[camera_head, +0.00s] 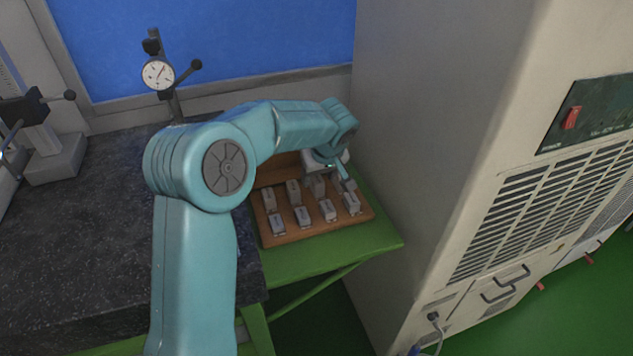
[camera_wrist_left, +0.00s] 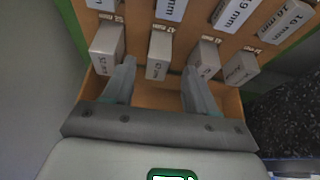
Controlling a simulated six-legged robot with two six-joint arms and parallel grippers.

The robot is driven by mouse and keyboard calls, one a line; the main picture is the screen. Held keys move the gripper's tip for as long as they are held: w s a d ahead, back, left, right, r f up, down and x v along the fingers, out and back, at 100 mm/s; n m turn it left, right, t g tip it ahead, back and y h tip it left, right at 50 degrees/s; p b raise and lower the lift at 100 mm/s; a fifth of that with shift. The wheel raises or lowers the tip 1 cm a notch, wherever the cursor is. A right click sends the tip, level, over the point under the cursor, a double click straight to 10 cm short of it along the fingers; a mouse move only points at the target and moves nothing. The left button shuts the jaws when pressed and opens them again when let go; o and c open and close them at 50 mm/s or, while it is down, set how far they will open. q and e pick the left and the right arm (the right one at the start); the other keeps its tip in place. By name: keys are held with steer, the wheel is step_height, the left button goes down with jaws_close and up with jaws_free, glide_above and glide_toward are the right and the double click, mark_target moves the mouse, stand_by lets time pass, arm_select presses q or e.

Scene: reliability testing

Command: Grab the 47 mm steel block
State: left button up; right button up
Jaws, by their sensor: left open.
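The steel blocks are grey and stand in two rows on a wooden tray (camera_head: 290,236). In the left wrist view the block that appears labelled 47 mm (camera_wrist_left: 159,52) stands upright in the near row, between a block marked 52 mm (camera_wrist_left: 106,46) and another block (camera_wrist_left: 203,56). My left gripper (camera_wrist_left: 158,72) is open, its fingers pointing at the 47 mm block, one toward each side. I cannot tell whether they touch it. In the head view my left gripper (camera_head: 334,166) is over the tray's back right part, partly hiding the back row. My right gripper is not in view.
A tall beige cabinet (camera_head: 430,120) stands close on the right of the green table (camera_head: 378,238). A dial gauge stand (camera_head: 158,74) is on the dark granite slab (camera_head: 90,240) at left. Neighbouring blocks stand close beside both fingers.

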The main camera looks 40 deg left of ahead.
mark_target(319, 179)
arm_select(q)
steer(key=x, duration=0.2)
steer(key=shift+w+a+f, duration=0.3)
steer(key=shift+w+f, duration=0.15)
steer(key=shift+s+d, duration=0.2)
steer(key=shift+s, duration=0.05)
steer(key=shift+a, duration=0.1)
steer(key=c, duration=0.5)
steer(key=shift+w, duration=0.1)
jaws_close()
